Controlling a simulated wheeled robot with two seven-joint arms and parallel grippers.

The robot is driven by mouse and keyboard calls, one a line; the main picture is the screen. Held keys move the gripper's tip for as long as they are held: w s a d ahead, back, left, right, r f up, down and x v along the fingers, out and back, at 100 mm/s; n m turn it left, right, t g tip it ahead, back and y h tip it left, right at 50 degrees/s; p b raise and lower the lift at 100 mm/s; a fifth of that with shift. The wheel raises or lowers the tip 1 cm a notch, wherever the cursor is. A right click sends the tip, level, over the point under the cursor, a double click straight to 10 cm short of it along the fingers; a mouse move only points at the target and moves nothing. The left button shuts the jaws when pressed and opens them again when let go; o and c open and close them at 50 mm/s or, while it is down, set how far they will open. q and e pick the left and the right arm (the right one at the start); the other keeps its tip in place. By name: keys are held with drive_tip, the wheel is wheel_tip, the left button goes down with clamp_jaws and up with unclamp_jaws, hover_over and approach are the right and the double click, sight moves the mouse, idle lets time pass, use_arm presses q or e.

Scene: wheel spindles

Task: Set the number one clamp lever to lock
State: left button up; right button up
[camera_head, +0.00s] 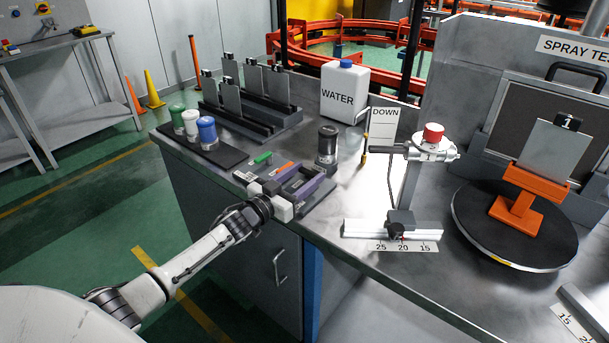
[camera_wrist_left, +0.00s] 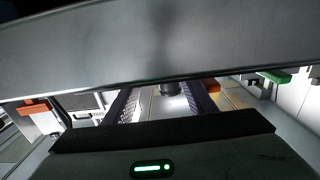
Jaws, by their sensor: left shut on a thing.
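My left gripper (camera_head: 308,184) reaches from the left over the low grey and dark block (camera_head: 252,187) on the bench. Its purple fingers lie low over the block's near right end. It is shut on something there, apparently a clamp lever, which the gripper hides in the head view. The block carries a green piece (camera_head: 263,157) and an orange piece (camera_head: 281,170), both left of the gripper. In the left wrist view an orange piece (camera_wrist_left: 33,107) shows at left and a green piece (camera_wrist_left: 272,76) at right, outside the purple fingers. Lever numbers are not readable. My right gripper is not in view.
Green, white and blue-capped bottles (camera_head: 207,131), a panel rack (camera_head: 245,118) and a dark jar (camera_head: 327,146) stand behind the block. A WATER jug (camera_head: 345,92) is farther back. A ruler stand (camera_head: 393,229) and a turntable (camera_head: 478,231) with a number 1 panel (camera_head: 556,150) are right.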

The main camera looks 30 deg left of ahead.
use_arm(q)
drive_tip(key=shift+a+r, duration=0.15)
drive_tip(key=o, duration=0.7)
drive_tip(key=shift+s, duration=0.5)
drive_tip(key=s, duration=0.6)
drive_tip(key=s+a, duration=0.1)
drive_tip(key=s, duration=0.2)
drive_tip(key=shift+s, duration=0.15)
